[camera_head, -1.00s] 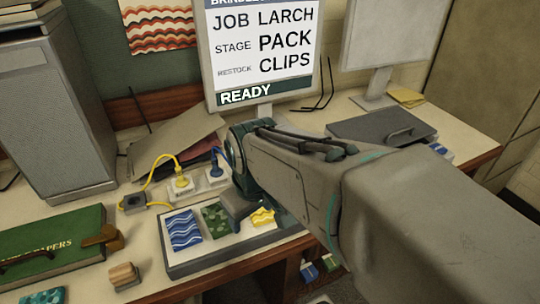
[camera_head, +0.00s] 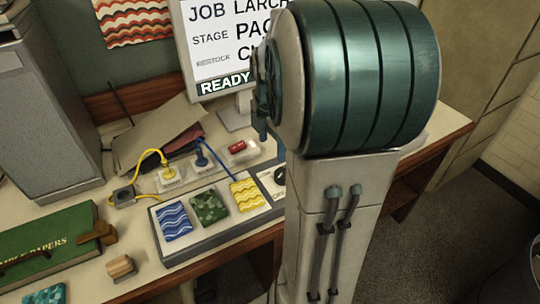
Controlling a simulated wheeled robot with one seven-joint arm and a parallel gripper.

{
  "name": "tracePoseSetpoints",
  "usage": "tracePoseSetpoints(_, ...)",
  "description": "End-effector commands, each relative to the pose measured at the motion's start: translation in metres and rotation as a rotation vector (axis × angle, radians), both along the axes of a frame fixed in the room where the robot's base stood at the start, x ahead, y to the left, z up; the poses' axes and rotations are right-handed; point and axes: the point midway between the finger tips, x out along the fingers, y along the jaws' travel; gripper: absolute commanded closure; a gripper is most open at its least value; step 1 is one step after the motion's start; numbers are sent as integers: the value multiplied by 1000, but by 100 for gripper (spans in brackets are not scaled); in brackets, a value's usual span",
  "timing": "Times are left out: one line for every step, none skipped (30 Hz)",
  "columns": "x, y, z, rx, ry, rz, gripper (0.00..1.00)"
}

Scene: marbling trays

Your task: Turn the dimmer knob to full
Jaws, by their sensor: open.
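A dark round knob (camera_head: 280,176), which looks like the dimmer knob, sits on a pale plate (camera_head: 267,181) at the right end of the grey tray. Its right side is hidden behind my arm, and small lettering below it is partly cut off. I cannot tell where the knob points. My arm rises through the right of the picture, with its large teal joint in front of the screen. My gripper is not clearly visible; it seems hidden behind the arm.
The tray (camera_head: 187,254) holds blue, green and yellow patterned sheets. Behind it are a yellow-cabled plug (camera_head: 170,176), a blue-cabled plug (camera_head: 201,160) and a red switch (camera_head: 237,147). A green book (camera_head: 50,245) and wooden block (camera_head: 121,266) lie left. The screen (camera_head: 213,50) stands behind.

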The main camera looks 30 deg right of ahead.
Motion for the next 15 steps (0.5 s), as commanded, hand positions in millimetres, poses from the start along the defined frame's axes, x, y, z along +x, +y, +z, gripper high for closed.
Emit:
tracePoseSetpoints(2, -10, 2, 7, 9, 52, 36)
tracePoseSetpoints(4, -14, 1, 10, 13, 87, 36)
tracePoseSetpoints(5, -20, 1, 13, 18, 129, 36)
tracePoseSetpoints(6, -24, 1, 17, 20, 159, 36)
tracePoseSetpoints(7, -27, 1, 19, 23, 186, 36)
tracePoseSetpoints(8, -31, 0, 22, 25, 219, 36)
tracePoseSetpoints(8, -34, 0, 24, 27, 240, 36)
tracePoseSetpoints(9, -36, 0, 26, 28, 258, 36)
tracePoseSetpoints(9, -39, 0, 28, 30, 278, 36)
tracePoseSetpoints(9, -40, -1, 29, 30, 290, 36)
tracePoseSetpoints(10, -41, -1, 31, 31, 300, 36)
tracePoseSetpoints(10, -42, -2, 32, 32, 309, 36)
tracePoseSetpoints(10, -43, -3, 33, 32, 313, 36)
tracePoseSetpoints(10, -43, -5, 32, 32, 316, 36)
tracePoseSetpoints(10, -43, -9, 33, 33, 318, 36)
